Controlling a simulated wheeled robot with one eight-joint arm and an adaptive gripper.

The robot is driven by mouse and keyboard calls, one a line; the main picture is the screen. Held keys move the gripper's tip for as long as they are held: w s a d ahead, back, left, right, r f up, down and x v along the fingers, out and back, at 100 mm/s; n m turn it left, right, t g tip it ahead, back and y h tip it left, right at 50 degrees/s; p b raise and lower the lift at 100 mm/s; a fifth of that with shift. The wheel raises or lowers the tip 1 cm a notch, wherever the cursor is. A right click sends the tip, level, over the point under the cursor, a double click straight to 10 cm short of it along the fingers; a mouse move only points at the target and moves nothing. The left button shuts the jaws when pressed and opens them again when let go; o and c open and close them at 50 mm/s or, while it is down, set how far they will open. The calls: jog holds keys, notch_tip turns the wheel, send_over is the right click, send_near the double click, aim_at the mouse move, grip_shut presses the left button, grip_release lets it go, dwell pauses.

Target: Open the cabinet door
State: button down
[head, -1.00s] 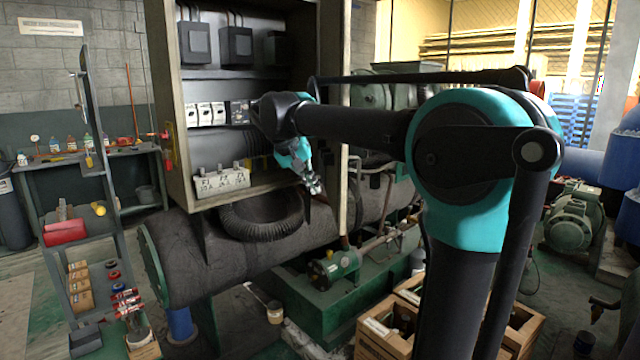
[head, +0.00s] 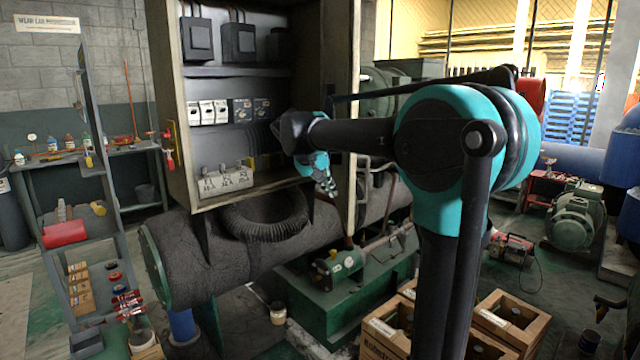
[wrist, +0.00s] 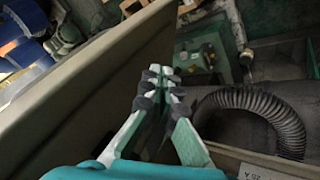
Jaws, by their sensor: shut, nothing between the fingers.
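The grey electrical cabinet (head: 172,110) stands open toward me in the head view. Its door (head: 352,120) is swung out at the right side and shows nearly edge-on as a tall cream strip. In the wrist view the door (wrist: 90,75) is a broad panel slanting across the left. My gripper (head: 329,188) is shut and empty, low at the door's inner side. In the wrist view my gripper (wrist: 163,78) has its fingertips together close beside the door panel. I cannot tell whether it touches. The door's handle cannot be made out.
A large dark tank (head: 180,265) with a ribbed hose (head: 265,222) lies below the cabinet. A green pump unit (head: 335,268) and wooden crates (head: 512,318) are on the floor ahead. A shelf rack (head: 100,190) stands at left.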

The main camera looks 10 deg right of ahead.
aim_at(345, 195)
jog(key=shift+d, duration=1.1)
jog(key=shift+d, duration=0.55)
jog(key=w+d+n, duration=0.1)
jog(key=w+d, duration=0.2)
jog(key=d, duration=0.9)
jog(key=w+d+n+t+y, duration=0.1)
jog(key=w+d, duration=0.2)
jog(key=d, duration=0.9)
jog(key=w+d+n+y, duration=0.1)
jog(key=w+d+n, duration=0.1)
jog(key=d, duration=1)
jog(key=shift+w+d+t, duration=0.2)
jog(key=shift+w+t, duration=0.2)
jog(key=shift+w, duration=0.2)
jog(key=shift+a, duration=0.1)
jog(key=s+a+f+v, duration=0.1)
jog(key=s+v, duration=0.1)
jog(key=v, duration=1)
jog(key=shift+f, duration=0.4)
